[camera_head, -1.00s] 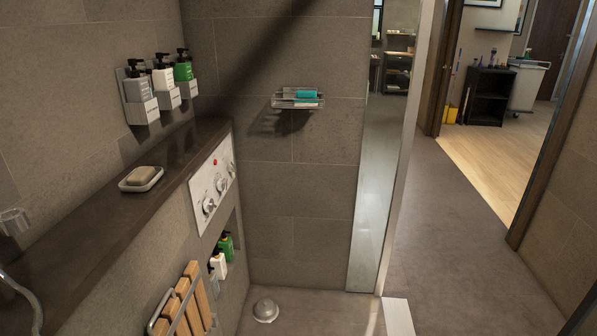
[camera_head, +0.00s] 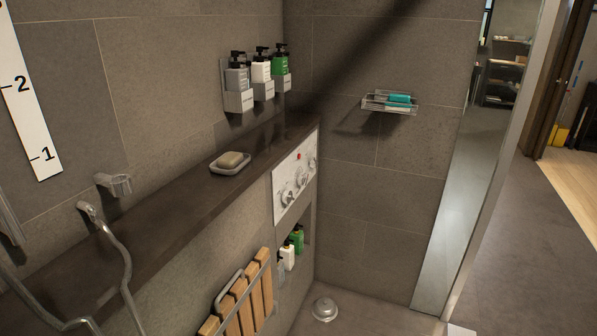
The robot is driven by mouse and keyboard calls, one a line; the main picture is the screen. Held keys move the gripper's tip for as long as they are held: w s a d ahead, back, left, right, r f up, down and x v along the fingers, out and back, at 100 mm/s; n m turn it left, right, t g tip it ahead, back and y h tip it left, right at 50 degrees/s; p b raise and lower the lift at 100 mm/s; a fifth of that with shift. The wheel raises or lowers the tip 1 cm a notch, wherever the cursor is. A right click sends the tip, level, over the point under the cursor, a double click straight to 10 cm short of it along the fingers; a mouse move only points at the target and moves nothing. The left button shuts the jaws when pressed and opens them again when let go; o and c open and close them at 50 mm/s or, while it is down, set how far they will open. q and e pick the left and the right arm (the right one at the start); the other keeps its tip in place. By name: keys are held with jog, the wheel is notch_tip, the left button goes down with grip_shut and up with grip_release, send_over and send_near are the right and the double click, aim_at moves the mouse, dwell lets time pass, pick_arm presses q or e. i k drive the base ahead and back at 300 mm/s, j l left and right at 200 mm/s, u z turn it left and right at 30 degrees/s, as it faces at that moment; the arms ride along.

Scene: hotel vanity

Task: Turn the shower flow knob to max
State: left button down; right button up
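The white shower control panel (camera_head: 294,178) is set in the wall below the dark ledge. It carries several round metal knobs in a slanted row; a lower-left knob (camera_head: 287,198), a middle knob (camera_head: 301,178) and an upper-right knob (camera_head: 312,163) show. A small red mark (camera_head: 299,157) is near the panel's top. The knob labels and their settings are too small to read, so I cannot tell which one is the flow knob. Neither of my grippers shows in the head view.
A soap dish (camera_head: 230,168) sits on the ledge (camera_head: 180,205). Wall dispensers (camera_head: 262,72) hang above. A folded wooden seat (camera_head: 245,300), niche bottles (camera_head: 292,246) and a shower hose (camera_head: 122,255) are near the left wall. A wire shelf (camera_head: 389,108) is on the back wall. Floor shows at right.

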aim_at(287, 195)
jog(key=i+l+u, duration=0.2)
jog(key=i, duration=0.25)
jog(key=i+l+u, duration=0.2)
jog(key=i, duration=0.25)
